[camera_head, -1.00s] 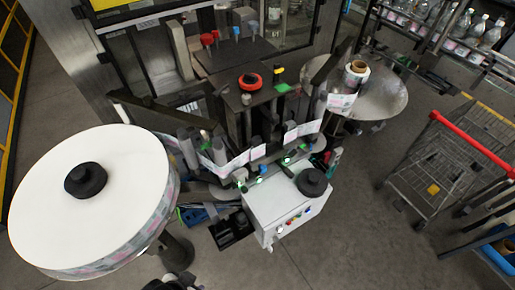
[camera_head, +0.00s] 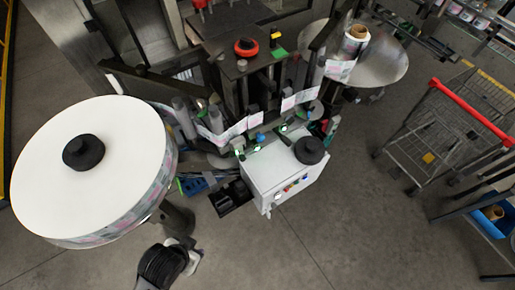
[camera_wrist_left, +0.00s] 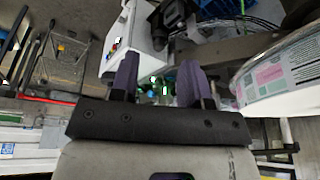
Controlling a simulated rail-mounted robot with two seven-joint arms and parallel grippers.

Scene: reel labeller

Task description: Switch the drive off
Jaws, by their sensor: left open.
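The white control box (camera_head: 285,172) stands at the middle of the labeller, with a black round knob (camera_head: 310,150) on its top. A row of small coloured buttons and a pale knob (camera_head: 277,196) are on its front face; I cannot tell which is the drive switch. My left gripper (camera_head: 182,255) is at the bottom of the head view, below and left of the box, clear of it. In the left wrist view its two fingers (camera_wrist_left: 158,78) are apart with nothing between them. The box (camera_wrist_left: 118,38) and its buttons show beyond, upper left. My right gripper is not in view.
A large white label reel (camera_head: 105,150) fills the left side, close to my left arm. A black open bin (camera_head: 231,198) lies left of the box. A wire trolley with a red handle (camera_head: 470,105) stands at right. The floor in front of the box is clear.

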